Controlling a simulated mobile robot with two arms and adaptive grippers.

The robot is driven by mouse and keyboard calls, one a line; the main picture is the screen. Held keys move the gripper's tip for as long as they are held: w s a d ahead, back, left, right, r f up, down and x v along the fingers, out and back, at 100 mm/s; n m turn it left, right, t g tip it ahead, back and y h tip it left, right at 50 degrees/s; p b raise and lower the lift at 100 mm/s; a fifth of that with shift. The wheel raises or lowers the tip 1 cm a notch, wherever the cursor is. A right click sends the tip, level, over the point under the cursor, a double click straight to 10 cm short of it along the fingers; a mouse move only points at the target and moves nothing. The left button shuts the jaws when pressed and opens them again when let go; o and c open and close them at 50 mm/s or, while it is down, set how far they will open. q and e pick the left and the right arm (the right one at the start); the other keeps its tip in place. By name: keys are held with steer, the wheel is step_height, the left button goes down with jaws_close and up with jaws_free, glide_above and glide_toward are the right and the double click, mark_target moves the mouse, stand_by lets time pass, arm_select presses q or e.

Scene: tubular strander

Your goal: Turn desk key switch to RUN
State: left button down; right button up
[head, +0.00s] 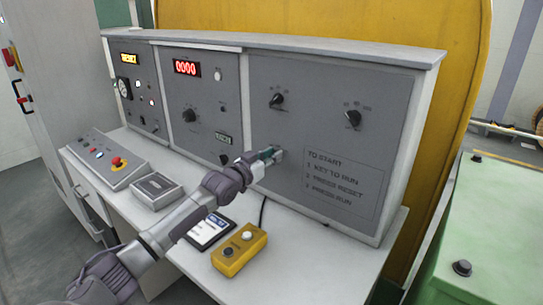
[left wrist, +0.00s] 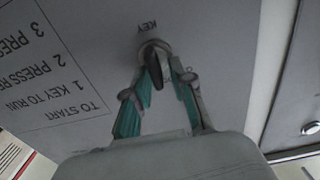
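The desk key switch (left wrist: 155,62) is a round metal collar with a dark, upright key bow, below the word KEY, which appears upside down in the left wrist view. In the head view my left gripper (head: 272,154) is at the panel, left of the start instructions, and hides the switch. In the left wrist view the teal-padded fingers of my left gripper (left wrist: 163,85) stand on either side of the key, with a gap between the tips. The key is nearer the left finger; I cannot tell whether they touch. My right gripper is not in view.
The grey panel (head: 300,130) carries several knobs and a red 0000 display (head: 187,67). On the desk are a button console (head: 110,160) with a red stop button, a grey box (head: 157,190), a tablet (head: 209,231) and a yellow two-button box (head: 239,250). A green cabinet (head: 490,225) stands at right.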

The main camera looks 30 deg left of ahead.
arm_select(q)
steer(key=shift+m, duration=0.4)
steer(key=shift+d+f+m+p, duration=0.1)
steer(key=shift+d+m+p, duration=0.15)
steer(key=shift+m, duration=1.1)
steer(key=shift+d+f+m+p, duration=0.1)
steer(key=shift+m+p, duration=0.2)
steer(key=shift+m, duration=1.1)
steer(key=shift+d+f+m+p, duration=0.1)
steer(key=shift+d+m+p, duration=0.15)
steer(key=shift+m, duration=1.1)
steer(key=c, duration=1.3)
jaws_free()
